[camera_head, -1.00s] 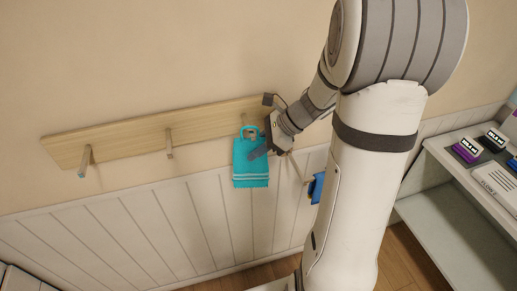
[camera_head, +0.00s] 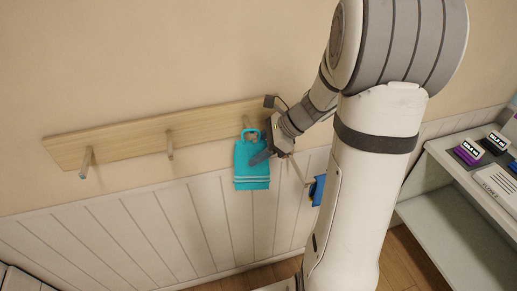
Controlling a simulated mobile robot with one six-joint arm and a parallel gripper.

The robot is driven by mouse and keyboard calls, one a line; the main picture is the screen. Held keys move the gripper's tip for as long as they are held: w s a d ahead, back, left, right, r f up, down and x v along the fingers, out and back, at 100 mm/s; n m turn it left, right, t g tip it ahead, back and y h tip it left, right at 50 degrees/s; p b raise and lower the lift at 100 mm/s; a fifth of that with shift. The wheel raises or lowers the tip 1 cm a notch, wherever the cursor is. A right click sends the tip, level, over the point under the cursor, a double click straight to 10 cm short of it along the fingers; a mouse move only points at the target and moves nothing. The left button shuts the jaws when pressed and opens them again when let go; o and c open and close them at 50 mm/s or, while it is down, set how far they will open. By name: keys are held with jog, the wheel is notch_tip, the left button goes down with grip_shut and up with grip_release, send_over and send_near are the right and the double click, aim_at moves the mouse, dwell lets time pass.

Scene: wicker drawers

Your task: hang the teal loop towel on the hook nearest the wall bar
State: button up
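The teal loop towel (camera_head: 252,177) hangs upright in front of the wooden hook board, its loop at the top. The right-hand hook (camera_head: 247,121) shows just above the loop and is partly hidden; I cannot tell whether the loop is around it. My gripper (camera_head: 261,157) is at the towel's upper right, with a dark finger across the cloth. Its other finger is not clear, so I cannot tell whether it grips the towel. The wall bar (camera_head: 298,171) is to the right, partly behind my arm, with a blue cloth (camera_head: 318,189) near its end.
A shelf unit (camera_head: 440,215) with small boxes and a card stands at the right.

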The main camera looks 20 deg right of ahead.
jog(key=b+v, duration=0.1)
jog(key=v, duration=0.7)
jog(key=s+a+n+h+b, duration=0.1)
jog(key=s+a+n+h, duration=0.2)
jog(key=s+n, duration=0.4)
jog(key=s+a+n+t+h+b, duration=0.1)
jog(key=s+a+n+h, duration=0.2)
jog(key=n, duration=1.1)
jog(key=s+h, duration=0.2)
jog(key=s, duration=0.3)
jog(key=shift+a+f+h, duration=0.2)
jog(key=shift+f+h, duration=0.1)
dwell(0.7)
